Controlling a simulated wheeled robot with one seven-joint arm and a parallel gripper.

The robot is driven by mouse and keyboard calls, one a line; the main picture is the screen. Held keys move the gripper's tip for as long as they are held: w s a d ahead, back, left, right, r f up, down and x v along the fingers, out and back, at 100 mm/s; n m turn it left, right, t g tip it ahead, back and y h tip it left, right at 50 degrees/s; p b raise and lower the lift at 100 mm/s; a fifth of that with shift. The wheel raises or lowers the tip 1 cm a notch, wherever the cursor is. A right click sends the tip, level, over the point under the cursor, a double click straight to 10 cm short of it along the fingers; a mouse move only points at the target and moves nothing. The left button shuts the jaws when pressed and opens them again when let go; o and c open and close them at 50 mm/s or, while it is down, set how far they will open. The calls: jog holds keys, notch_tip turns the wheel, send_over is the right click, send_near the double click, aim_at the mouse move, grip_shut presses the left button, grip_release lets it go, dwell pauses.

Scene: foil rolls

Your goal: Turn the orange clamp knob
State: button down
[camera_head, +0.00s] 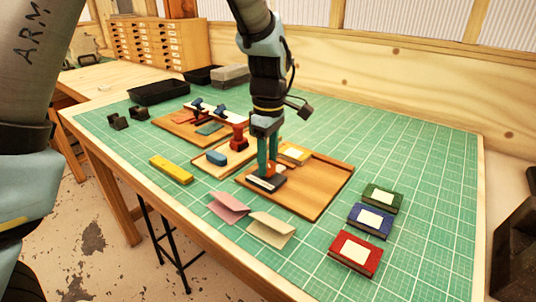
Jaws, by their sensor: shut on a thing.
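A red knob-like piece (238,138) stands upright on a small wooden board left of my gripper. My gripper (268,170) points straight down, its two teal fingers closed at a dark block with a pale label (266,183). This block is at the left part of a larger wooden board (316,191). The fingers hide part of what they hold.
Green, blue and red labelled boxes (355,253) lie at the right front. Folded pink (228,207) and cream cards (271,230) and a yellow bar (171,170) lie in front. A blue block (216,157) is left. The green mat (420,165) is clear at right.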

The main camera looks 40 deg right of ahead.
jog(key=shift+n, duration=0.6)
jog(key=shift+p, duration=0.3)
jog(key=shift+c, duration=1.8)
grip_release()
notch_tip(320, 180, up, 11)
jog(key=b, duration=0.2)
jog(key=shift+d, duration=0.15)
jog(key=shift+w+f, duration=0.1)
